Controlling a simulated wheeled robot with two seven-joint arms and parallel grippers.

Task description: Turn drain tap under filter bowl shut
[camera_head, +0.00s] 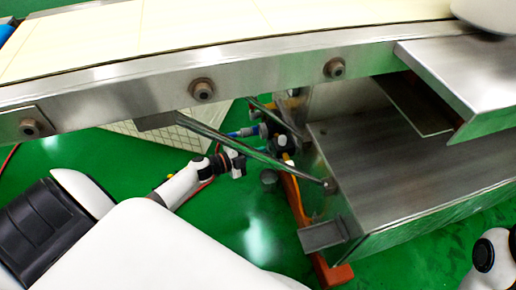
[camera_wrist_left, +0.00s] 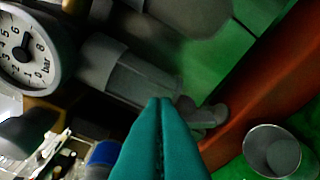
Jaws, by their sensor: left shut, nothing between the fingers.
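My left gripper (camera_head: 243,165) reaches in under the conveyor toward a small cluster of air fittings. In the left wrist view its teal fingers (camera_wrist_left: 160,102) are closed together and empty. The grey filter bowl (camera_wrist_left: 128,77) lies slantwise in that view, just beyond the fingertips. A small grey drain tap (camera_wrist_left: 203,113) shows at the bowl's lower end, right of the fingertips. The fingers partly cover it, and I cannot tell whether they touch it or how its handle is turned. My right gripper is out of view.
A pressure gauge (camera_wrist_left: 27,48) sits beside the bowl. An orange-red frame bar (camera_wrist_left: 250,85) runs past the tap, with a grey cup (camera_wrist_left: 272,152) below. The conveyor's steel side rail (camera_head: 130,92) and a slanted brace (camera_head: 245,148) cross above my left arm.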

